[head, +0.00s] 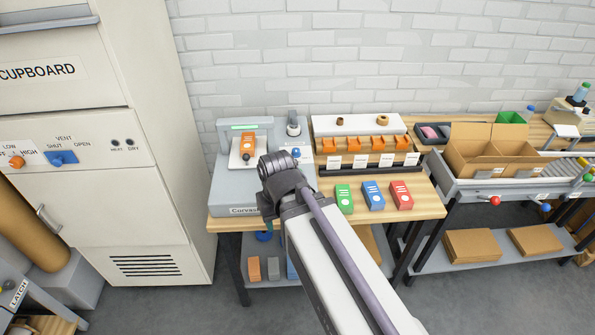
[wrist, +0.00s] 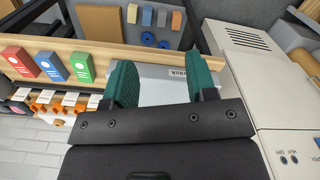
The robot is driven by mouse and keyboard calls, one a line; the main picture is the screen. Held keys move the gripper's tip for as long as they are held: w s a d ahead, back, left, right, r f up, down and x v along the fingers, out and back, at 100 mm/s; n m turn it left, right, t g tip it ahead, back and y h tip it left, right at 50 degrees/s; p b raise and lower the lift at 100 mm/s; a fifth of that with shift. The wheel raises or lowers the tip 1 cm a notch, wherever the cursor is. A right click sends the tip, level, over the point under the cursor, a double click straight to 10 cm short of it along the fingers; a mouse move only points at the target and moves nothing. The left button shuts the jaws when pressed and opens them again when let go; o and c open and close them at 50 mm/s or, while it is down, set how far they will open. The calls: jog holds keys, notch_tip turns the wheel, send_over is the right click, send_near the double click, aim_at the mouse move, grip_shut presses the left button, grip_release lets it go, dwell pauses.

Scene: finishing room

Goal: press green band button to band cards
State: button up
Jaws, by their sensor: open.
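The banding machine (head: 232,185) is a grey unit at the left end of the wooden bench, with a green strip under its raised arch (head: 245,126). An orange card pack (head: 248,144) sits on its white plate under the arch. A blue knob (head: 296,152) shows on its right. No green button can be made out; my arm hides part of the machine's front right. My gripper (head: 266,206) is over the machine's front. In the wrist view its two teal fingers (wrist: 157,62) are apart, with nothing between them, and the machine's labelled front edge (wrist: 165,73) shows behind them.
Green (head: 344,198), blue (head: 373,196) and red (head: 401,195) packs stand on the bench right of my arm. Behind them is a rack (head: 365,143) with orange holders. A cream cupboard (head: 90,120) stands close on the left. Cardboard boxes (head: 490,150) are at right.

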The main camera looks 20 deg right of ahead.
grip_shut()
dwell(1.4)
